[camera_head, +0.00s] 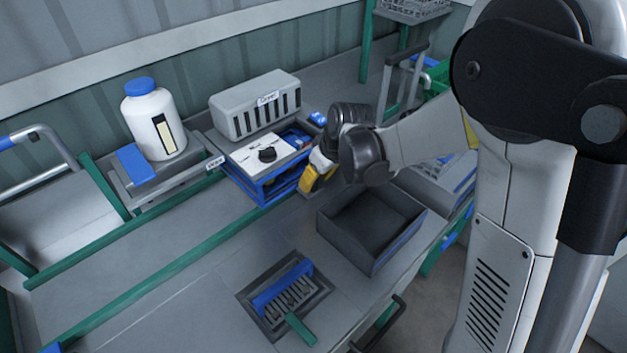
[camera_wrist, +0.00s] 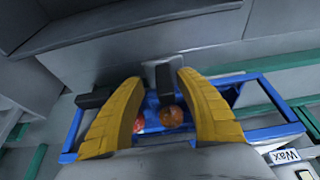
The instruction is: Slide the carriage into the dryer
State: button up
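The dryer (camera_head: 256,104) is a grey box with dark slots and a label, at the back of the bench. The carriage appears to be the blue frame (camera_head: 277,187) at the white wax unit, in front of the dryer. In the wrist view the blue frame (camera_wrist: 274,93) surrounds a red tomato (camera_wrist: 138,122) and a brownish round item (camera_wrist: 172,115). My gripper (camera_head: 318,172) is at the frame's right side in the head view. In the wrist view its yellow fingers (camera_wrist: 160,78) stand apart on either side of a dark upright post (camera_wrist: 165,82). Contact with the post is unclear.
The white wax unit (camera_head: 255,150) has a black knob. A white bottle with a blue cap (camera_head: 152,120) stands at the left. An open dark bin (camera_head: 372,225) and a brush in a tray (camera_head: 285,290) are at the front. Bare bench lies at front left.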

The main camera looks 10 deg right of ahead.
jog(key=shift+a, duration=0.1)
jog(key=v, duration=1.2)
jog(key=shift+s, duration=0.15)
jog(key=s+d+r+m+t+h, duration=0.1)
jog(key=s+d+m, duration=0.2)
jog(key=s, duration=0.6)
jog(key=s+d+r+m+t+h, duration=0.1)
jog(key=s+d+m+t, duration=0.1)
jog(key=s, duration=0.7)
jog(key=shift+s+d+r+m+t, duration=0.25)
jog(key=shift+s+d+m+t, duration=0.1)
jog(key=shift+d+m, duration=0.55)
jog(key=shift+a, duration=0.1)
dwell(1.1)
